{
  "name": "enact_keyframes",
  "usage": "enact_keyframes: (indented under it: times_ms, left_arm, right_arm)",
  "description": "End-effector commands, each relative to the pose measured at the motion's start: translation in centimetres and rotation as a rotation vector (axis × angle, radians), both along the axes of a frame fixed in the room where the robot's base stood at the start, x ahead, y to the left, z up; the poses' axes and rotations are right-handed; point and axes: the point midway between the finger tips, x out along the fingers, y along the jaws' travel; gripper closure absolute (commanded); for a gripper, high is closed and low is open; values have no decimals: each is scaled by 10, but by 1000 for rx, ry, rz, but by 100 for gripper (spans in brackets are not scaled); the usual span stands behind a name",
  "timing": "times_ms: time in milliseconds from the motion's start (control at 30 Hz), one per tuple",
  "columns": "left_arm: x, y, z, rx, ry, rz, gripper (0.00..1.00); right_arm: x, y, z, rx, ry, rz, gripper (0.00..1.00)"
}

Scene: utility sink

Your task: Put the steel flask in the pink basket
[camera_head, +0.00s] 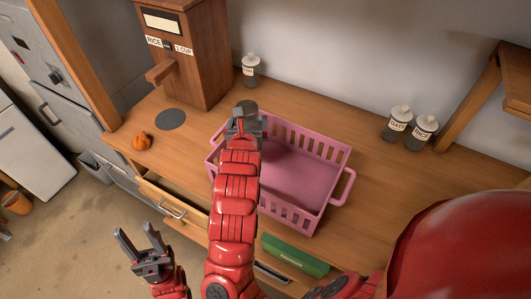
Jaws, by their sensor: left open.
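The pink basket (335,157) stands on the wooden counter, with its open top facing up. A dark grey, round-topped thing that looks like the steel flask (246,106) is at the basket's far left corner. My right gripper (246,122) is right at this flask, and its arm crosses over the left side of the basket. The fingers are small and partly hidden, so I cannot tell whether they close on the flask. My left gripper (137,237) is open and empty, low at the left, in front of the counter and away from the flask and basket.
A wooden rice dispenser (186,60) stands at the back left, with a dark round mat (171,119) before it. A small pumpkin (142,141) is near the left edge. A jar (251,70) and two more jars stand along the wall. A drawer (170,205) is open below. The counter right of the basket is clear.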

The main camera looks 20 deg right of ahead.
Motion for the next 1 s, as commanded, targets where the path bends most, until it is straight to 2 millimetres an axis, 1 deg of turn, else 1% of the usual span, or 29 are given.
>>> enact_keyframes:
  times_ms: [33, 100, 200, 333, 500, 600, 967, 1000]
  left_arm:
    - [0, 0, 8, 0, 0, 0, 50]
    - [0, 0, 12, 0, 0, 0, 50]
    - [0, 0, 16, 0, 0, 0, 50]
    - [0, 0, 19, 0, -1, 0, 50]
    - [0, 0, 29, 0, 0, 0, 50]
    - [0, 0, 30, 0, 0, 0, 50]
    - [0, 0, 26, 0, 0, 0, 50]
    - [0, 0, 26, 0, 0, 0, 50]
  right_arm:
    - [-1, -2, -6, -4, 4, -1, 99]
    - [-1, -1, -19, -6, 6, -1, 99]
    - [0, 0, -32, -3, 2, 0, 99]
    - [0, -2, -44, -5, 2, -2, 99]
    - [0, -1, -70, -4, 1, 0, 99]
    - [0, -1, -80, -2, 2, 0, 99]
    - [0, 0, -85, 0, -2, 0, 99]
    - [0, 0, -85, 1, -2, 1, 4]
